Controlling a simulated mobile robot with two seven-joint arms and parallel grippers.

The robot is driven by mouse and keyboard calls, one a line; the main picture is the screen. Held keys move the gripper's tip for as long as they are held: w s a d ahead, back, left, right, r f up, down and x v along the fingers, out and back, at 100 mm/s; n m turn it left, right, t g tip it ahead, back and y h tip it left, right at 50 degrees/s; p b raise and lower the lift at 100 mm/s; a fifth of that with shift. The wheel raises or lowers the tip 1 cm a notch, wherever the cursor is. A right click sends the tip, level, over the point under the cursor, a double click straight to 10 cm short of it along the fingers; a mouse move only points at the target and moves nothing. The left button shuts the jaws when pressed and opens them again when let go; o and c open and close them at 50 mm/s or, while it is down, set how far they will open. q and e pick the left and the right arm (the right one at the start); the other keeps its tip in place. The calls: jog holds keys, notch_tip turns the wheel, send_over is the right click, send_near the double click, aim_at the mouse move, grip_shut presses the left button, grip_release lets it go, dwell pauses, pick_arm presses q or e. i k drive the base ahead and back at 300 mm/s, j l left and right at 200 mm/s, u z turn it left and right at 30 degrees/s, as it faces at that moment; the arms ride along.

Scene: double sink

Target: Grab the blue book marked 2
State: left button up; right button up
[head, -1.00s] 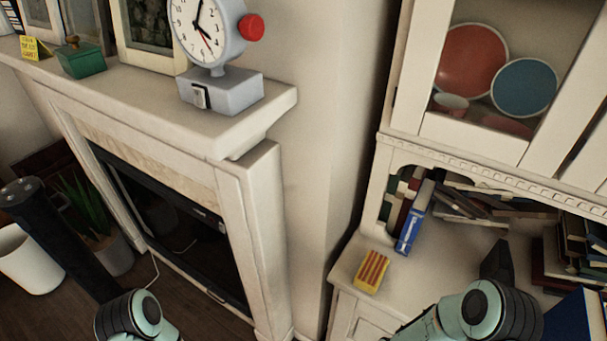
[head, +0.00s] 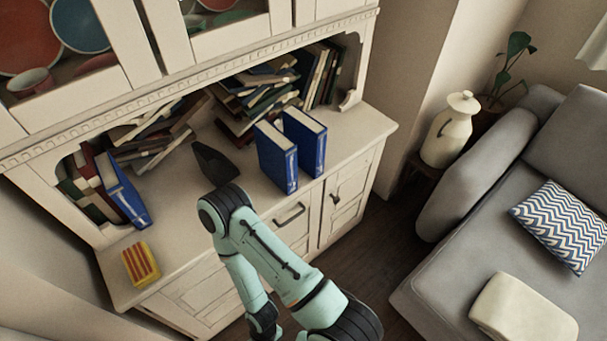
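Three blue books with pale page edges stand on the white cabinet's counter. One blue book (head: 122,190) leans at the left, against other books in the shelf opening. Two more, a nearer-left blue book (head: 276,158) and a blue book to its right (head: 308,142), stand upright side by side near the counter's front edge. Their spines carry small light marks, but I cannot read a 2 on any of them. My teal right arm reaches up in front of the cabinet and folds back down. Neither gripper shows.
A yellow and red striped box (head: 140,264) lies at the counter's left end. A dark wedge-shaped object (head: 213,160) is behind my arm's elbow. Stacked books (head: 262,92) fill the shelf. A grey sofa (head: 465,235) and white jug (head: 449,132) are at right.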

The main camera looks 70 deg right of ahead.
aim_at(278, 154)
jog(key=k+l+z, duration=0.1)
jog(key=k+l, duration=0.55)
jog(key=k+z, duration=0.1)
jog(key=z, duration=0.4)
jog(key=l+z, duration=0.15)
jog(key=z, duration=0.3)
jog(key=k+l+z, duration=0.1)
jog(key=z, duration=0.4)
